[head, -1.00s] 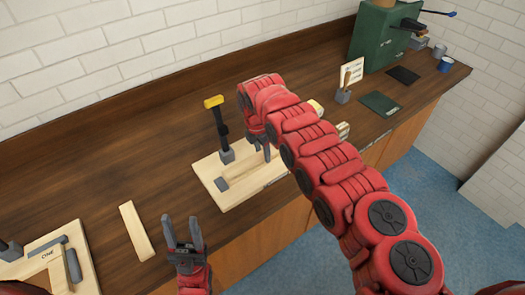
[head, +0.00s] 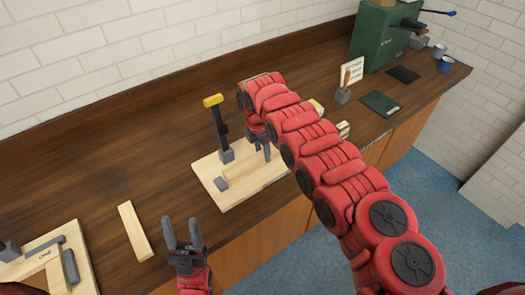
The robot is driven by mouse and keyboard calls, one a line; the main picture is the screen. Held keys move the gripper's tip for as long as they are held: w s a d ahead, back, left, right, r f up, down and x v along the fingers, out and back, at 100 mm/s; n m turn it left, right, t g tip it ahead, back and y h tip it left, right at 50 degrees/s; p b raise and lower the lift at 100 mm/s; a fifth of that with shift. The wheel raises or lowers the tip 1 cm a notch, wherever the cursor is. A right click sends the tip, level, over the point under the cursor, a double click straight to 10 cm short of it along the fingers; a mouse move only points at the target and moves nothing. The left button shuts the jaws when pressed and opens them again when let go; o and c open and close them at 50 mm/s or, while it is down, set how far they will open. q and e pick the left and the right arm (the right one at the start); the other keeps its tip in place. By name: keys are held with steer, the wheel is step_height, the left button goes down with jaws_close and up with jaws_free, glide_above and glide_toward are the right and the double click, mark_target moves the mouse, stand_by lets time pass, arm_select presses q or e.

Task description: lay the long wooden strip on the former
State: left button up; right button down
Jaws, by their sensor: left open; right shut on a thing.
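A pale board (head: 205,168) lies mid-bench and looks like the former. It carries a grey block (head: 222,184), a black upright with a yellow top (head: 220,125) and a pale wooden piece (head: 238,177). My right gripper (head: 266,155) points down over the board, shut at the far end of this piece, which it seems to grip; its arm hides part of the board. A long pale wooden strip (head: 134,231) lies flat on the bench left of the board. My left gripper (head: 183,232) is open and empty, fingers up, right of this strip.
Another board (head: 25,268) marked "ONE", with grey pieces and a wooden bar, is at the lower left. The bench's back left is clear.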

steer(key=shift+f+b, duration=0.2)
steer(key=shift+b, duration=0.15)
stand_by(0.5)
steer(key=shift+c, duration=1)
jaws_free()
step_height(320, 180, up, 17)
steer(key=s+a+b, duration=0.1)
steer(key=b, duration=0.1)
steer(key=shift+s+a+r, duration=0.15)
steer(key=shift+a+r, duration=0.05)
steer(key=shift+a, duration=0.15)
steer(key=shift+f, duration=0.1)
